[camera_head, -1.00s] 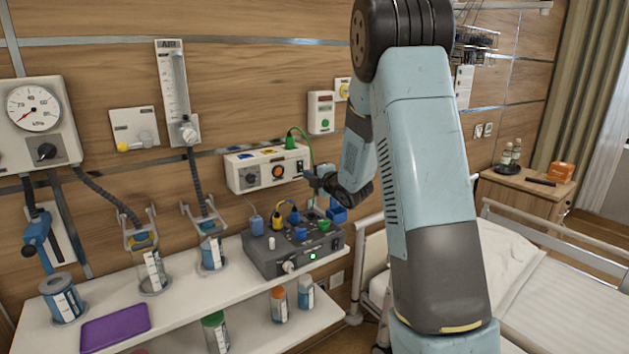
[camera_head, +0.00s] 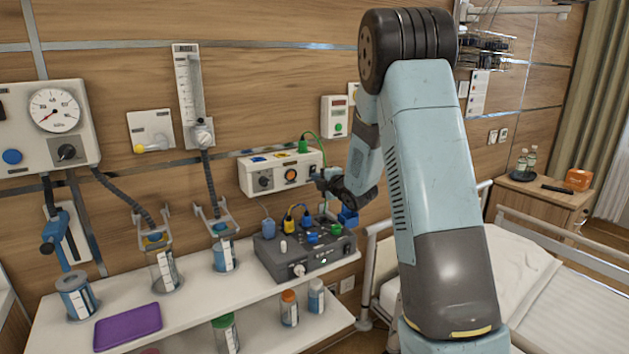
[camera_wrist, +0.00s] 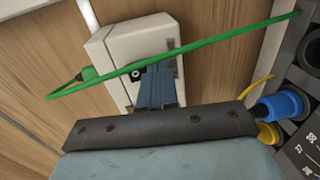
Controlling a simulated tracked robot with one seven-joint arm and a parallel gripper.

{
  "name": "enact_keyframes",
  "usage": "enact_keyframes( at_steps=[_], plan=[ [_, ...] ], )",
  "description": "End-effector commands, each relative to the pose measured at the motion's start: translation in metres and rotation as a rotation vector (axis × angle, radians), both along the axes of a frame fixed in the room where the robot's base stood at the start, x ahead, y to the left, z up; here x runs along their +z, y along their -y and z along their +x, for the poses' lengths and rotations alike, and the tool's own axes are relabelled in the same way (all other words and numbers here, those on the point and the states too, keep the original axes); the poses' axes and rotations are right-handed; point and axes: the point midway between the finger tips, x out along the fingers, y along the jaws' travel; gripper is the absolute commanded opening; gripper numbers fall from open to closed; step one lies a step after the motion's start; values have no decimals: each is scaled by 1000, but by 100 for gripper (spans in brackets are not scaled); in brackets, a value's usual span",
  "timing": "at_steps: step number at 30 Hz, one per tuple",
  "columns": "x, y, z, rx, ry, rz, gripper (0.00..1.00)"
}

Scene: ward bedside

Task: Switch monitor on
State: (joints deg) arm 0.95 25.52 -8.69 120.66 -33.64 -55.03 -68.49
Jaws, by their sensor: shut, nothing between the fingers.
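No screen shows, and I cannot tell which unit is the monitor. A white wall unit (camera_head: 265,173) has a dark knob, an orange round button (camera_head: 291,174) and a green cable (camera_head: 313,139) plugged in on top. In the wrist view its end (camera_wrist: 120,48) fills the upper middle, with a small dark round fitting (camera_wrist: 136,73). My gripper (camera_head: 318,176) is shut and empty at the unit's right end; I cannot tell whether it touches. Its fingers also show in the wrist view (camera_wrist: 158,85).
The green cable crosses close by my fingers in the wrist view. A bed (camera_head: 520,275) and a bedside cabinet (camera_head: 535,205) stand to the right.

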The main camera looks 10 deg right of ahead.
Motion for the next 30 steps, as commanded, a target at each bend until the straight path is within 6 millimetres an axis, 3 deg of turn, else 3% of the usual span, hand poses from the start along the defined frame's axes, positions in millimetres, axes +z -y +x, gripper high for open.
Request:
enact_keyframes(
  at_steps=[8,21,30],
  plan=[
    [-3,6,-16,1,0,0,0],
    [-14,32,-91,0,-1,1,0],
    [-18,39,-120,3,0,1,0]
  ],
)
